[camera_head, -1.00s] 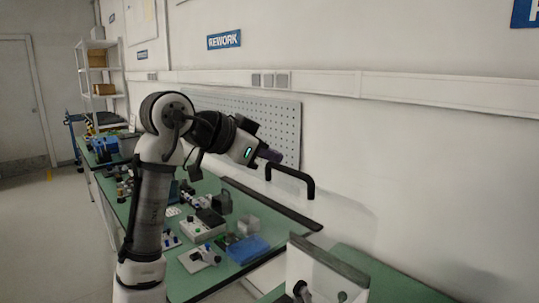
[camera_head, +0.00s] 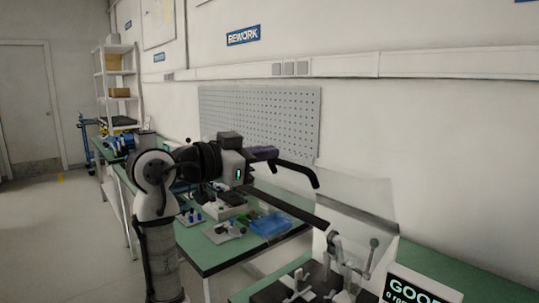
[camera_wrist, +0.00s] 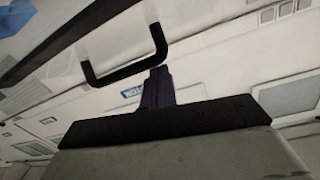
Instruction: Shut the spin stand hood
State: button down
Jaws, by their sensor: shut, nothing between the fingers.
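The spin stand hood (camera_head: 362,192) is a clear panel, raised over the stand (camera_head: 335,275) at the right of the head view. A black bar (camera_head: 285,206) runs along its left edge, and a black U-shaped handle (camera_head: 300,171) stands out above that bar. The handle also shows in the wrist view (camera_wrist: 118,74). My gripper (camera_head: 270,153) is shut and empty, its dark purple fingers beside the handle's left end. In the wrist view the fingers (camera_wrist: 157,82) point at the handle's near corner. I cannot tell whether they touch it.
A display reading GOOD (camera_head: 410,290) stands at the stand's right. A green bench (camera_head: 215,255) to the left holds a blue tray (camera_head: 270,224) and several small parts. A grey pegboard (camera_head: 260,115) hangs on the wall behind. The floor at the left is clear.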

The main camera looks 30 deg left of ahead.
jog(key=s+a+f+t+h+b, duration=0.1)
jog(key=s+f+t+b, duration=0.2)
jog(key=f+b, duration=0.6)
jog(key=s+a+f+t+h+b, duration=0.1)
jog(key=s+f+t+h+b, duration=0.15)
jog(key=f+b, duration=0.65)
notch_tip(320, 180, down, 17)
jog(key=w+m+t+h+b, duration=0.1)
jog(key=w+t+b, duration=0.1)
jog(key=b, duration=1.7)
jog(key=shift+d+f+t+b, duration=0.2)
jog(key=shift+d+t+b, duration=0.1)
jog(key=shift+d+t, duration=0.1)
jog(key=shift+w+f, duration=0.1)
jog(key=shift+f, duration=0.1)
jog(key=s+a+p, duration=0.1)
jog(key=s+a, duration=0.2)
jog(key=s, duration=0.3)
jog(key=s+a+f+p, duration=0.1)
jog(key=s+a, duration=0.2)
jog(key=s, duration=0.4)
jog(key=shift+s+a, duration=0.15)
jog(key=shift+s, duration=0.15)
